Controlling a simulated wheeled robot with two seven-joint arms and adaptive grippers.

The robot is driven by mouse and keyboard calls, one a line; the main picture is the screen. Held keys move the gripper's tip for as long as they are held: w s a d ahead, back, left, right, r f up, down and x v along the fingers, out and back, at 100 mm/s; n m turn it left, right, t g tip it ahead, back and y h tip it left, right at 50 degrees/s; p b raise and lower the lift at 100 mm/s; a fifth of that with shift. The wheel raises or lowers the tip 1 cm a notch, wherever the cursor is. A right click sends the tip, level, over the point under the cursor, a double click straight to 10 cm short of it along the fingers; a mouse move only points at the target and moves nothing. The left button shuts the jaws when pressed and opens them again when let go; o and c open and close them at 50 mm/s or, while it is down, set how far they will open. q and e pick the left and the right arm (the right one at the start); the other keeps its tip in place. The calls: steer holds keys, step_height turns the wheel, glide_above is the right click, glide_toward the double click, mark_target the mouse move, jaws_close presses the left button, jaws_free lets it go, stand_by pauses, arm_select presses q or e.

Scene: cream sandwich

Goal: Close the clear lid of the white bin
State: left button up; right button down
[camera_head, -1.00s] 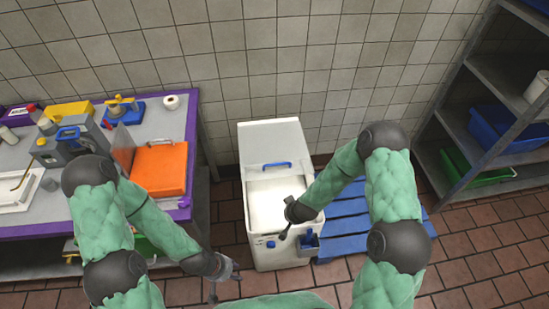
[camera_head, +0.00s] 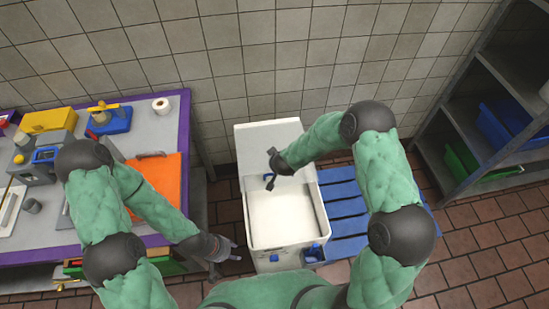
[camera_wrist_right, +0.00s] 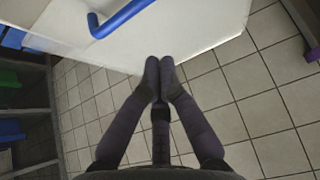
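The white bin (camera_head: 262,255) stands on the floor between the purple-edged table and the blue pallet. Its front part is open from above and the pale inside shows. My right gripper (camera_head: 270,180) is over the handle area in the head view. In the right wrist view, the fingertips (camera_wrist_right: 160,66) are together and empty, apart from the blue handle (camera_wrist_right: 122,18) on a white panel. My left gripper (camera_head: 224,256) is open and empty, left of the bin.
The table (camera_head: 187,130) on the left holds an orange board (camera_head: 158,182) and several items. A blue pallet (camera_head: 345,205) lies right of the bin. A grey shelf (camera_head: 455,165) with blue and green crates stands at the right. A tiled wall is behind.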

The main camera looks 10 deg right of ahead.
steer(key=shift+w+f, duration=0.15)
steer(key=shift+w, duration=0.15)
steer(key=shift+f, duration=0.25)
steer(key=b+x, duration=0.2)
steer(key=x, duration=0.7)
steer(key=shift+b, duration=0.35)
arm_select(q)
steer(key=shift+f+b, duration=0.35)
steer(key=shift+f, duration=1.3)
arm_select(e)
steer(key=shift+s+r, duration=0.25)
steer(key=shift+s, duration=0.75)
steer(key=shift+s+r, duration=0.3)
steer(key=shift+s, duration=0.65)
steer(key=shift+s, duration=0.1)
